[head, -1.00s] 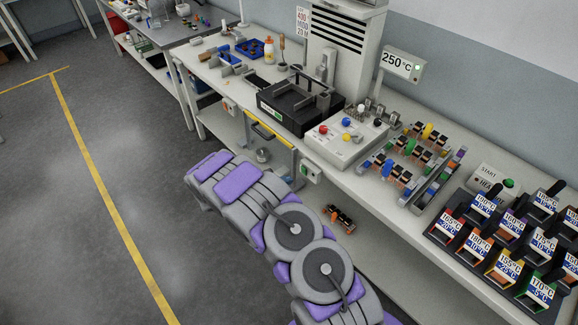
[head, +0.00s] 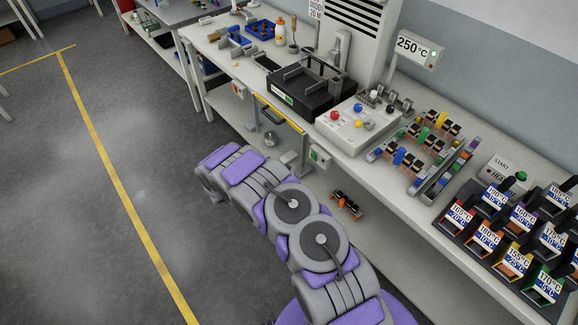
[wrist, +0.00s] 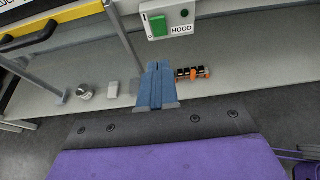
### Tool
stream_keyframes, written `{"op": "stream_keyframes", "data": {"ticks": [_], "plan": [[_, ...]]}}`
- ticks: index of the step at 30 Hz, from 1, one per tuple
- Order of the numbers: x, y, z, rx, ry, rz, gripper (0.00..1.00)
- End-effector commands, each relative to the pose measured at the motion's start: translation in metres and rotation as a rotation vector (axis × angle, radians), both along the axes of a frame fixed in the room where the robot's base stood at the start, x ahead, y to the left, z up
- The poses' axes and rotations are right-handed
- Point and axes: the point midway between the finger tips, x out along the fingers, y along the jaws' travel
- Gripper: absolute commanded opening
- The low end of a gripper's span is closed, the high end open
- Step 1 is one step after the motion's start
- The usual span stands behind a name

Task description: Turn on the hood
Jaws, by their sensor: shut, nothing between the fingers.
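The hood switch box (wrist: 168,6) is a pale box at the top of the wrist view, with a HOOD label (wrist: 182,29), a large green rocker (wrist: 159,26) and a small round green knob (wrist: 184,12). In the head view the box (head: 319,157) hangs below the bench's front edge. My gripper (wrist: 158,66) shows as two blue fingers, shut together and empty. The fingertips are just below the box in the wrist picture, apparently apart from it. The fingers cannot be made out in the head view.
A yellow panel with a black handle (head: 274,112) is left of the box. An orange-black connector (wrist: 192,73) lies on the lower shelf, with a small metal cup (wrist: 84,91) to its left. The bench top (head: 384,184) overhangs this shelf. Open floor (head: 140,190) lies left.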

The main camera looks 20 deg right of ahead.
Motion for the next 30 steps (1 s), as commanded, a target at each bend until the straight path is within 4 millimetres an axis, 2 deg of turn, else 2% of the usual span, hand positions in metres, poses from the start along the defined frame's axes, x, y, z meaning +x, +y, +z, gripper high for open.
{"op": "stream_keyframes", "data": {"ticks": [12, 15, 21, 30], "plan": [[0.025, -0.073, -0.031, 0.001, -0.002, -0.006, 0.0], [0.03, -0.087, -0.027, -0.001, -0.003, -0.006, 0.0], [0.037, -0.104, -0.023, 0.001, -0.002, -0.003, 0.0], [0.038, -0.109, -0.021, 0.0, -0.001, -0.001, 0.0]]}}
